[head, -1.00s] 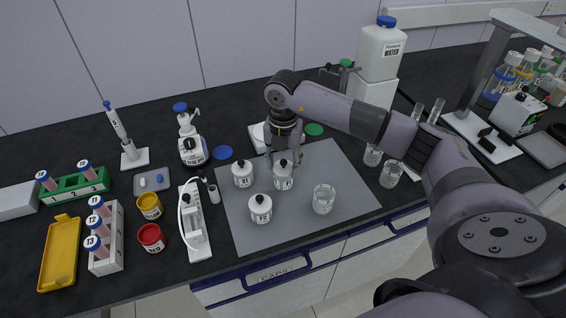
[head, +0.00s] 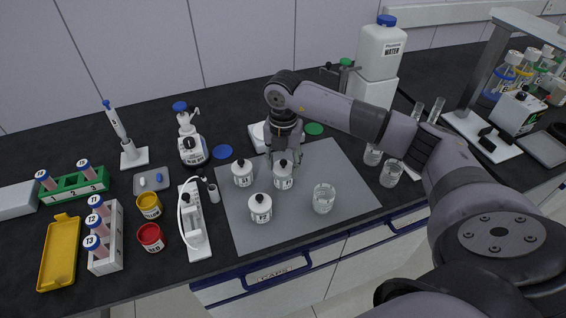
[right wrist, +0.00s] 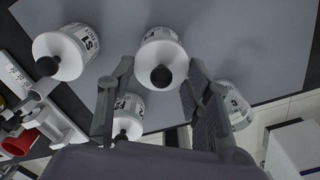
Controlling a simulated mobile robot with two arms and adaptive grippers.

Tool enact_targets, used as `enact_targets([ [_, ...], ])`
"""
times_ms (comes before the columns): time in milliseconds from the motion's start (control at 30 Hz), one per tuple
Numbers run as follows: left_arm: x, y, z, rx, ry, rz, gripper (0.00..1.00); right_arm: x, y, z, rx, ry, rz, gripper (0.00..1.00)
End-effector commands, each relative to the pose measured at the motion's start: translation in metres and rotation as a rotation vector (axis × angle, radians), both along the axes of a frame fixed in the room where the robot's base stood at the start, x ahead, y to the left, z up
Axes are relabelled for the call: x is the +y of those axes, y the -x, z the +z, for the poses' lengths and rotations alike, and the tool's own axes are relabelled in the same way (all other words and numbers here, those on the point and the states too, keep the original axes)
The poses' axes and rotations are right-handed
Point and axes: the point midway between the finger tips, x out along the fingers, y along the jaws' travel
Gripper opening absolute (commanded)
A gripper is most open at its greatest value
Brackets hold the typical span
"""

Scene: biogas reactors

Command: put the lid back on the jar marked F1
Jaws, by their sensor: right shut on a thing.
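The jar marked F1 (head: 283,183) is a small white jar standing upright on the grey mat, between and behind the other jars. Its white lid with a dark knob (right wrist: 161,77) shows between my fingers in the right wrist view. My right gripper (head: 284,160) points down over this jar, with its fingers on either side of the lid and shut on it. The lid is at the jar's mouth; whether it is fully seated I cannot tell. My left gripper is not in view.
Jar S1 (head: 242,174) stands close to the left, another lidded white jar (head: 260,209) in front, and a glass beaker (head: 323,199) at the right. The grey mat (head: 345,180) is bare around them. A white tubing stand (head: 195,225) stands left of the mat.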

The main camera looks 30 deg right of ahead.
Motion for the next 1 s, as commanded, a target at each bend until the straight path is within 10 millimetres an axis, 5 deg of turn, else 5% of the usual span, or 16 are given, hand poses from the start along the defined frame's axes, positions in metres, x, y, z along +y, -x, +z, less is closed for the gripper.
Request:
enact_targets([
  [433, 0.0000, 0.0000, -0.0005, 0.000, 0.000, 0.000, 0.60, -0.0003, -0.0001, -0.0004, 0.000, 0.000, 0.000, 0.30],
  [467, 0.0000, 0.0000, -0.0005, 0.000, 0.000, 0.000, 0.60, -0.0003, -0.0001, -0.0005, 0.000, 0.000, 0.000, 0.48],
  [500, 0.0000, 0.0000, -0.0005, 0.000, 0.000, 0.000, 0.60, -0.0003, -0.0001, -0.0004, 0.000, 0.000, 0.000, 0.50],
  [800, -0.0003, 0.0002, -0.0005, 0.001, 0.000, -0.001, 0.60, -0.0003, 0.0000, -0.0005, 0.000, 0.000, 0.000, 0.69],
  [1000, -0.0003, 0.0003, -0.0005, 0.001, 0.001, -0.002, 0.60, -0.0003, 0.0000, -0.0005, 0.000, 0.000, 0.000, 0.69],
])
